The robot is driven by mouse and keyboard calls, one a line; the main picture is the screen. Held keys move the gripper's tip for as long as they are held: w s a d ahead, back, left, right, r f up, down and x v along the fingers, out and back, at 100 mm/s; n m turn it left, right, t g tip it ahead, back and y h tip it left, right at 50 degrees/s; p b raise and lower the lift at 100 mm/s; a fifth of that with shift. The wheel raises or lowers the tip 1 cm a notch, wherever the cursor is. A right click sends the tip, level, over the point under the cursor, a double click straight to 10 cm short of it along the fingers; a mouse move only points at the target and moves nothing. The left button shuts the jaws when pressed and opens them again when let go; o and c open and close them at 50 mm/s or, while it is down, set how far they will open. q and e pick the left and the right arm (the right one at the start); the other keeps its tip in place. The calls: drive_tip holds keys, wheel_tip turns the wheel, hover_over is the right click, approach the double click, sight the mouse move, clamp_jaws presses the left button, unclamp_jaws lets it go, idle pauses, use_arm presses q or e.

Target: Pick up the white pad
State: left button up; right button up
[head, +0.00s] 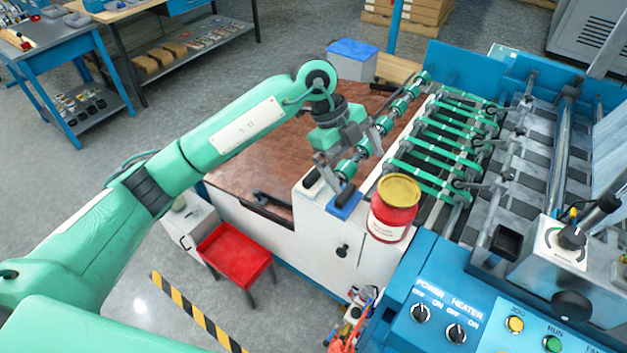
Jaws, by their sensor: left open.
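My left gripper (335,178) points down over the white machine cabinet's corner, at the near end of the green-sleeved roller. Its fingers are apart, and I see nothing held between them. My right gripper is out of view.
A red tin with a yellow lid (393,208) stands close to the right of the gripper. The green rollers (440,150) and blue control panel (470,315) are to the right. A red stool (235,255) stands below left. The brown tabletop (240,165) is mostly clear.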

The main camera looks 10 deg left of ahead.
sight(313, 173)
use_arm(q)
drive_tip(key=w+a+r+n+t+y, duration=0.1)
drive_tip(key=w+a+n+y, duration=0.15)
drive_tip(key=a, duration=0.25)
drive_tip(key=w+a+r+n+y, duration=0.1)
drive_tip(key=w+a+r+y, duration=0.1)
drive_tip(key=a+y, duration=0.15)
drive_tip(key=shift+h, duration=0.3)
drive_tip(key=f, duration=0.3)
drive_tip(key=f+p, duration=0.1)
drive_tip(key=f, duration=0.1)
drive_tip(key=a+f+p, duration=0.1)
drive_tip(key=f, duration=0.2)
drive_tip(key=shift+s+f, duration=0.2)
drive_tip(key=shift+f, duration=0.1)
drive_tip(key=f+p, duration=0.1)
drive_tip(key=f, duration=0.1)
drive_tip(key=f+p, duration=0.2)
drive_tip(key=f, duration=0.1)
drive_tip(key=shift+w+d, duration=0.1)
drive_tip(key=shift+w, duration=0.1)
drive_tip(key=shift+f, duration=0.3)
drive_tip(key=c, duration=1)
drive_tip(key=shift+r, duration=0.1)
